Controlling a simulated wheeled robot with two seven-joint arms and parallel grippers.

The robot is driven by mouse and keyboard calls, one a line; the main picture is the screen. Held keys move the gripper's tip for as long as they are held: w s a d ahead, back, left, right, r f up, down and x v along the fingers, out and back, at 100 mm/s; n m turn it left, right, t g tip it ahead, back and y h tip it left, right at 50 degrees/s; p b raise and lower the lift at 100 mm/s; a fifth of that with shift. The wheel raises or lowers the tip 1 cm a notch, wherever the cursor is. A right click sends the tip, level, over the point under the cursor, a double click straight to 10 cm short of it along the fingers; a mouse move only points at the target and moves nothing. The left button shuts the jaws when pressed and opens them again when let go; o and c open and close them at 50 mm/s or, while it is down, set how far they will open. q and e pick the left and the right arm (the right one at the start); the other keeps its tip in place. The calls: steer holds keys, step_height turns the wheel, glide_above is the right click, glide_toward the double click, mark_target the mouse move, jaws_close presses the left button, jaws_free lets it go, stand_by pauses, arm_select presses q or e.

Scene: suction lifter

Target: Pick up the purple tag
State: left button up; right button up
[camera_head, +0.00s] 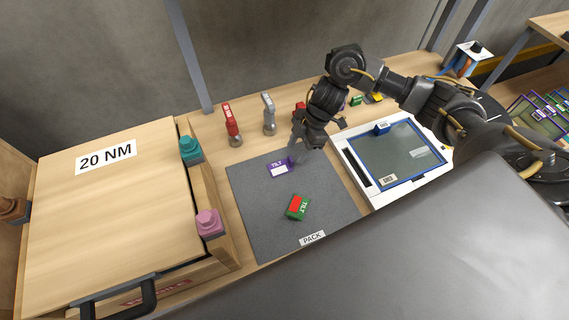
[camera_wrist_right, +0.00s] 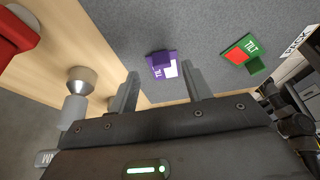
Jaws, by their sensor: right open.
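My right gripper (camera_head: 299,150) is above the mat's far edge, close beside the tag. In the right wrist view its two fingers (camera_wrist_right: 160,80) are spread apart with nothing between them. My left gripper is not in view.
A green and red TILT tag (camera_head: 298,207) lies nearer on the mat. Red (camera_head: 231,124) and grey (camera_head: 269,113) tools stand behind it. A white-framed screen tray (camera_head: 356,169) is to the right.

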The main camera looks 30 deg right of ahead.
mark_target(291, 159)
steer(key=x, duration=0.4)
steer(key=shift+s+a+p, duration=0.1)
steer(key=shift+a+p, duration=0.15)
steer(key=shift+p, duration=0.1)
steer(key=shift+c, duration=0.3)
steer(key=c, duration=1)
